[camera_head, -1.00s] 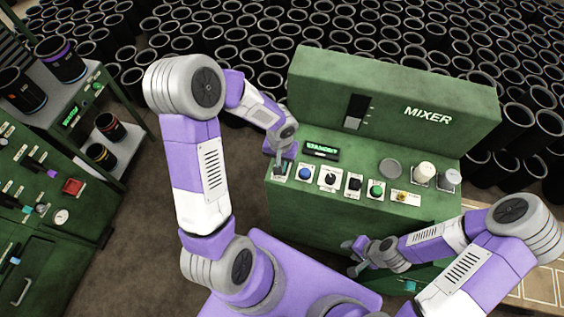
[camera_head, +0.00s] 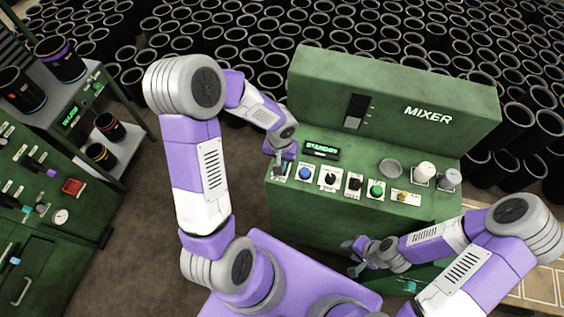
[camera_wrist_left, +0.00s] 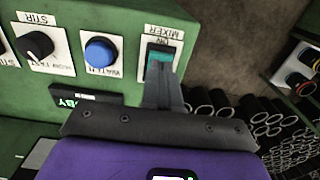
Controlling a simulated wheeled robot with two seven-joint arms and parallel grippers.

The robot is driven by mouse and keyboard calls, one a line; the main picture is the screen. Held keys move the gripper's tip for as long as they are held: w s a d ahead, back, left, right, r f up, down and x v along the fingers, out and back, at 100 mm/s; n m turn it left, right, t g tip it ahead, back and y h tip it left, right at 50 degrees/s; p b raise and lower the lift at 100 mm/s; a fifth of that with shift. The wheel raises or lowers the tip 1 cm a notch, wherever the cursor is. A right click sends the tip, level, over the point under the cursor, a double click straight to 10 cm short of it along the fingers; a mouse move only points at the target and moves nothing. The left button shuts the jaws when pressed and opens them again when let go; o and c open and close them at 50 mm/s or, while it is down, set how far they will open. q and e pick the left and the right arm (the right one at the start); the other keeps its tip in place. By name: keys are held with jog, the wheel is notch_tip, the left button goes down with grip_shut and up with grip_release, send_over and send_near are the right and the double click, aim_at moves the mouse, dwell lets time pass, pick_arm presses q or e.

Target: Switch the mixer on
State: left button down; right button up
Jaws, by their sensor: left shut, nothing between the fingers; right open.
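The green mixer (camera_head: 440,88) stands in the middle of the head view, with a row of controls on its sloped panel. Its small display (camera_head: 322,150) reads STANDBY in green. In the left wrist view a teal rocker switch (camera_wrist_left: 160,60), labelled MIXER, sits at the end of the row. My left gripper (camera_head: 279,168) is shut and empty, its fingertips (camera_wrist_left: 161,82) at the lower edge of the switch; I cannot tell whether they touch it. My right gripper (camera_head: 350,257) is open and empty, low in front of the mixer.
Beside the switch are a blue button (camera_wrist_left: 100,52) and a black knob (camera_wrist_left: 38,45). A green button (camera_head: 376,188) and a yellow knob (camera_head: 402,196) are farther right. A green cabinet (camera_head: 60,262) stands at left. Black sleeves fill the background. Open floor lies between cabinet and mixer.

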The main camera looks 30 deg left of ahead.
pick_arm(q)
jog(key=shift+f+b, duration=0.85)
jog(key=shift+b, duration=0.05)
jog(key=shift+r, duration=0.15)
jog(key=shift+r+p, duration=2.5)
jog(key=shift+r, duration=0.95)
jog(key=shift+f, duration=0.1)
